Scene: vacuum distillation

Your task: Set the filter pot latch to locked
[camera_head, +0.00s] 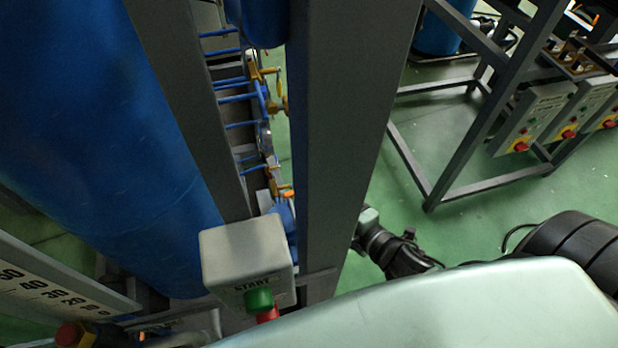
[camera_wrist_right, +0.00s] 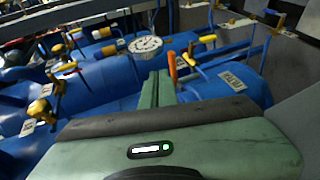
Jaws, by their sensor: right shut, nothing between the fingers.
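My right gripper (camera_wrist_right: 158,82) shows in the right wrist view, its two green fingers together and nothing visible between them. Just beyond and right of the fingertips stands an orange-red handle (camera_wrist_right: 172,68), close to a blue vessel (camera_wrist_right: 205,85) with a white label (camera_wrist_right: 232,81). The label is too small to read. I cannot tell whether the fingers touch the handle, whether it is the filter pot latch, or which setting it has. In the head view a grey post hides part of the area where my right arm reaches. My left gripper is in neither view.
A pressure gauge (camera_wrist_right: 146,44) and yellow-handled valves (camera_wrist_right: 40,110) crowd the blue pipework. In the head view, grey posts (camera_head: 345,120), a large blue tank (camera_head: 100,130) and a START button box (camera_head: 245,255) stand close.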

